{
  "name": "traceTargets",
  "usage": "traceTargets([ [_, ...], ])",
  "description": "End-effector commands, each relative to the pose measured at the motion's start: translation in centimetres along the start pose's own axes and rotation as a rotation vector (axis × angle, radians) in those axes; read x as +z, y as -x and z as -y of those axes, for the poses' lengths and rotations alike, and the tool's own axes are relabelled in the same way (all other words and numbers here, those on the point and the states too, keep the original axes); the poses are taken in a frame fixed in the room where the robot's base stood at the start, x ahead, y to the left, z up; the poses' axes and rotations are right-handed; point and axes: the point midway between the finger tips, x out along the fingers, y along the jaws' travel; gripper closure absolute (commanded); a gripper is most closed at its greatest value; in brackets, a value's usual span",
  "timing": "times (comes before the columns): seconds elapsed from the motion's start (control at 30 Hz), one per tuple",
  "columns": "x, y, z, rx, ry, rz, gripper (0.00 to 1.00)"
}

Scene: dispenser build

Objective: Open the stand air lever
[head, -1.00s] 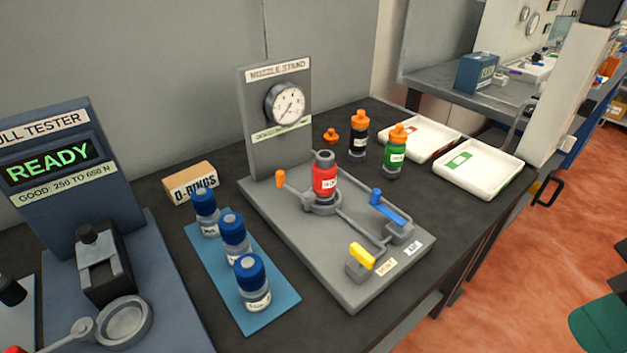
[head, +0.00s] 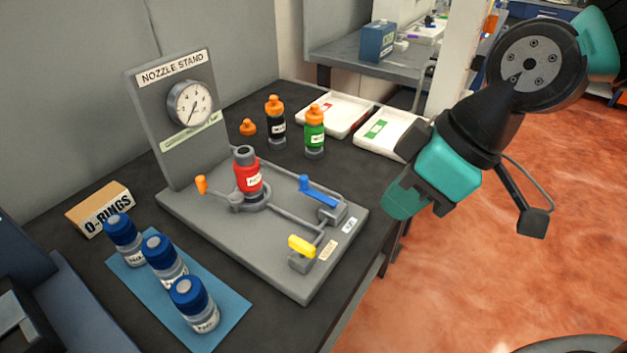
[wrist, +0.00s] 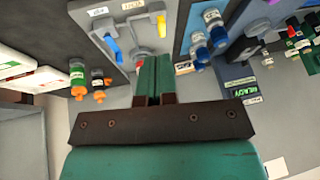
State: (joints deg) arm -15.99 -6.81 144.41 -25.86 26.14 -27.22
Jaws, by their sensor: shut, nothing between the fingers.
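The nozzle stand (head: 240,230) has a grey base, an upright gauge panel and pipes. A blue lever (head: 318,192) sits on a block at its right side, and a yellow lever (head: 301,246) is on a block at the front. Small labels lie beside them, too small to read surely. A red bottle (head: 247,176) stands in the ring. My gripper (head: 396,204) is shut and empty, right of the stand, apart from the levers. In the wrist view its fingers (wrist: 153,68) are together; the blue lever (wrist: 113,48) and yellow lever (wrist: 161,26) show beyond.
Three blue-capped bottles (head: 163,258) stand on a blue mat at the front left, by an O-rings box (head: 100,208). Black (head: 277,130) and green (head: 315,140) bottles with orange caps stand behind the stand. Two white trays (head: 338,113) lie at the back right.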

Motion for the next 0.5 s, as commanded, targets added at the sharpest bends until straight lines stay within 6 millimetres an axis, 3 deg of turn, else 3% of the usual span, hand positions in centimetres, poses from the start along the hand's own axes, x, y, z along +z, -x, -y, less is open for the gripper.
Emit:
traceTargets([
  [0.1, -2.2, -2.3, -2.7, 0.046, 0.279, -0.066, 1.00],
  [0.3, -4.4, -5.4, -6.3, 0.166, 0.666, -0.127, 1.00],
  [0.5, -4.9, -6.5, -7.6, 0.223, 0.808, -0.135, 1.00],
])
